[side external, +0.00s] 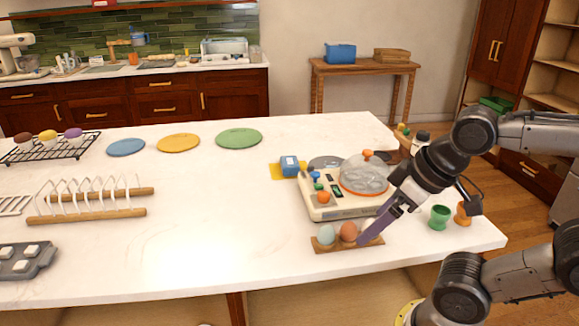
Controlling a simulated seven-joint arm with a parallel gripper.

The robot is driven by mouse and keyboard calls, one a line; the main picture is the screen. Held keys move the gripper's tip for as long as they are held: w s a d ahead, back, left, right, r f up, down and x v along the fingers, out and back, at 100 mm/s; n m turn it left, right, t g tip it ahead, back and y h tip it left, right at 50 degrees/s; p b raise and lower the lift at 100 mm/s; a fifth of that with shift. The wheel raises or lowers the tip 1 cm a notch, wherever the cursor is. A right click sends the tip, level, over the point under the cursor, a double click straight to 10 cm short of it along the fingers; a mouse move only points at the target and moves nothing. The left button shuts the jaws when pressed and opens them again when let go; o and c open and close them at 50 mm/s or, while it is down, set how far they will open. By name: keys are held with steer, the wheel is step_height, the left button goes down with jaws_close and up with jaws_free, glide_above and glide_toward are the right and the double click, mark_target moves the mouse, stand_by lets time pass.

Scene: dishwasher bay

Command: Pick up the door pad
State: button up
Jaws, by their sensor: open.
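I cannot tell which thing in view is the door pad. A small blue block (289,165) sits on a flat yellow piece (276,171) behind the cream machine (325,204). My gripper (365,238) has purple fingers that point down and to the left. It is open, with its tips at the right part of a wooden egg tray (329,248), close beside a brown egg (348,231). I cannot tell whether the tips touch the tray or the egg. A pale blue egg (326,235) sits to the left in the tray.
The machine has a clear dome (365,174) just behind my gripper. A green cup (439,217) and an orange cup (463,213) stand to the right. The counter's middle (220,220) is clear.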

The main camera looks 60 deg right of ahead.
steer(key=w+d+r+m+t+h, duration=0.1)
steer(key=w+d+r+m, duration=0.2)
steer(key=w+r, duration=0.5)
steer(key=w+d+r+m+h, duration=0.1)
steer(key=w+d+r+m, duration=0.15)
steer(key=w+r, duration=0.5)
steer(key=m+g+h, duration=0.1)
steer(key=m+g, duration=0.3)
glide_above(290, 161)
steer(key=s+a, duration=0.1)
steer(key=a, duration=0.1)
step_height(290, 161, down, 24)
steer(key=shift+s+r, duration=0.1)
steer(key=shift+r, duration=0.15)
steer(key=x, duration=0.5)
steer(key=shift+s+f, duration=0.15)
steer(key=shift+s, duration=0.1)
steer(key=shift+w+d+f+t, duration=0.2)
steer(key=shift+f+t, duration=0.1)
steer(key=shift+f, duration=0.1)
